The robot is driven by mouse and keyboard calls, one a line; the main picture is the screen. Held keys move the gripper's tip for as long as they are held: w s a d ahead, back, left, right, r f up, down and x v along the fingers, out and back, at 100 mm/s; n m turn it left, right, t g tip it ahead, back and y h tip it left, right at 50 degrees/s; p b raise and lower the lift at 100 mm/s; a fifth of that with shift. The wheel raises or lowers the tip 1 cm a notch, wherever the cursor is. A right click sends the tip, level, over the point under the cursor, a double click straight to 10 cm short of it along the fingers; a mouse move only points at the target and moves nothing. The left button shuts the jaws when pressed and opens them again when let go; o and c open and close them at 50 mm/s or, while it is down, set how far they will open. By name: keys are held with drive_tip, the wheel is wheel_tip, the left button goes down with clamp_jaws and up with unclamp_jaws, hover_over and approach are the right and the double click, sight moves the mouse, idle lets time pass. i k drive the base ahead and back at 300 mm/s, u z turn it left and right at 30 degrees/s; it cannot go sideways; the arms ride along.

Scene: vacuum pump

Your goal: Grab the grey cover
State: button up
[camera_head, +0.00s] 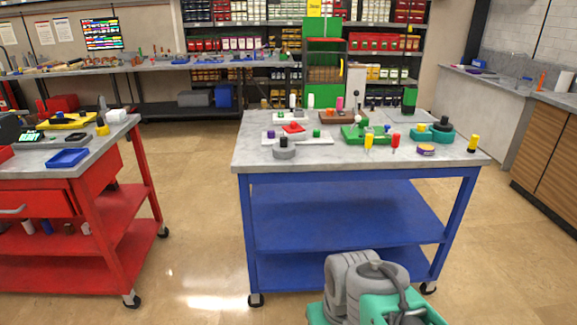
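A grey round piece with a black knob on top (284,152) sits at the front left of the blue cart's grey top; it looks like the grey cover, though I cannot be sure at this size. It stands at the front edge of a white plate (312,138); whether they touch is unclear. Grey and teal links of my arm (370,292) show at the bottom, in front of the cart and well apart from the grey piece. My gripper's fingers are not visible.
A red cart (75,218) stands left, with open floor between. Shelves line the back; a counter stands right.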

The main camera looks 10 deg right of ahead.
sight(283, 149)
drive_tip(key=u, duration=1.05)
drive_tip(key=i, duration=0.85)
drive_tip(key=u, duration=0.25)
